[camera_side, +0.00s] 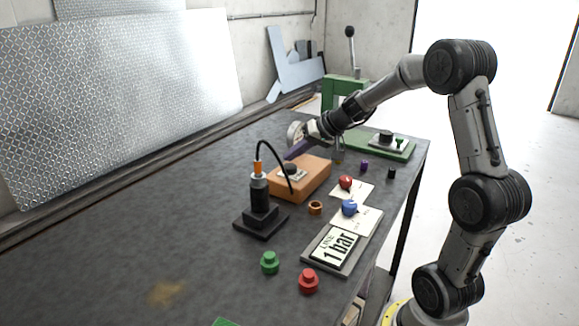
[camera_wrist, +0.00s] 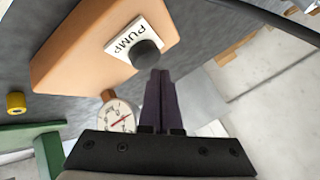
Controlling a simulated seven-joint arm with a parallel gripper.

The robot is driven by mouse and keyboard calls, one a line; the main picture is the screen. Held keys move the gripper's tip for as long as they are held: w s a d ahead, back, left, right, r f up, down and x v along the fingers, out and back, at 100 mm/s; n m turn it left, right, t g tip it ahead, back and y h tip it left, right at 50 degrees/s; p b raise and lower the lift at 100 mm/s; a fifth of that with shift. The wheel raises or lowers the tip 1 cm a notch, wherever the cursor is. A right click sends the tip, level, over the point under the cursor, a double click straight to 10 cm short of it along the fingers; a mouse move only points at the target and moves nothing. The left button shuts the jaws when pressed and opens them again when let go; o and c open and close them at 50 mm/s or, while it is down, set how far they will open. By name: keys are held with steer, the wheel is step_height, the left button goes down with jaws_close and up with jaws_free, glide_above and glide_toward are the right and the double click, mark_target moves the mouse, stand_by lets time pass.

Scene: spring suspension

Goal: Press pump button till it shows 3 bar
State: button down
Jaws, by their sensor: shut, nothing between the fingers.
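The orange pump box (camera_side: 318,177) stands on the dark bench in the side view and fills the upper left of the wrist view (camera_wrist: 85,45). Its dark round pump button (camera_wrist: 146,53) sits beside a white "PUMP" label (camera_wrist: 122,40); the button also shows on the box in the side view (camera_side: 290,169). My gripper (camera_wrist: 160,72) has its purple fingers closed together and empty, tips close to the button's edge. I cannot tell whether they touch it. In the side view the gripper (camera_side: 288,156) is at the far side of the box. A display (camera_side: 338,247) reads "LINE 1 bar".
A round gauge (camera_wrist: 117,115) is beside the box. A black post with a cable (camera_side: 259,200) stands in front of it. A green press (camera_side: 345,88) stands behind.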

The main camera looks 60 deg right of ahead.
mark_target(293, 167)
steer(key=shift+r, duration=2.55)
